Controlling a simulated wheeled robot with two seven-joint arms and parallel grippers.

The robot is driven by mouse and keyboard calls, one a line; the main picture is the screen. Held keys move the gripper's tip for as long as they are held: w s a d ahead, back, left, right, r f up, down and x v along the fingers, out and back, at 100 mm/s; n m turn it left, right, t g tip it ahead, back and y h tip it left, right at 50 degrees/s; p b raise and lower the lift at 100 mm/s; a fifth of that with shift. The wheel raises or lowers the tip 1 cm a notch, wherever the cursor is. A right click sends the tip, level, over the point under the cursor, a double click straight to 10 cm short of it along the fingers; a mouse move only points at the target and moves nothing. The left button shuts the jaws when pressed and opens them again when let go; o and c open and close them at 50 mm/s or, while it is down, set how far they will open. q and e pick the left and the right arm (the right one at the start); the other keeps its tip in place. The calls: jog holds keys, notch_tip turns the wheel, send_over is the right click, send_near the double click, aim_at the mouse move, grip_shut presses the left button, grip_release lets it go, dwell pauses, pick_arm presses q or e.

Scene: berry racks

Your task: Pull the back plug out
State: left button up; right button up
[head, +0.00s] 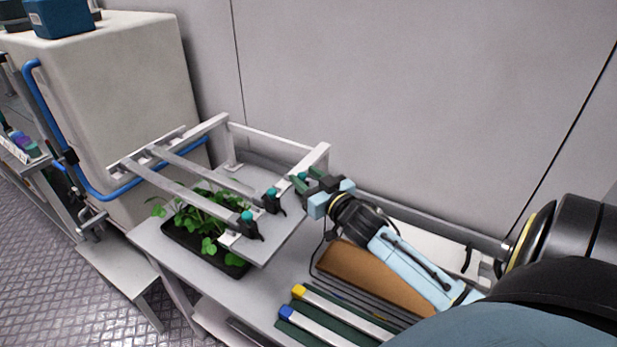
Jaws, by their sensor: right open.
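Several dark plugs with teal tops sit along the right end of a light grey rack frame above the bench. The front plug (250,228) and the middle plug (272,200) show clearly. At the back, a small teal top of the back plug (302,176) shows right at my right gripper's fingertips; the rest of it is hidden. My right gripper (306,179) is open, reaching in from the right. I cannot tell whether its fingers are around the back plug or touching it. My left gripper is not in view.
A black tray of green plants (205,243) stands under the rack rails. A blue pipe (90,190) runs along a beige tank (125,85) at left. A brown board (372,277) and bars with yellow and blue ends lie below my right arm. A wall stands close behind.

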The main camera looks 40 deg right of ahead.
jog(key=shift+s+a, duration=0.1)
jog(key=shift+s, duration=0.25)
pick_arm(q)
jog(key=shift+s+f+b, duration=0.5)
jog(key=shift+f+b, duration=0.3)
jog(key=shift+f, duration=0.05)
pick_arm(e)
jog(key=s+a, duration=0.1)
jog(key=s, duration=1.1)
jog(key=shift+s+a, duration=0.15)
jog(key=shift+s, duration=0.2)
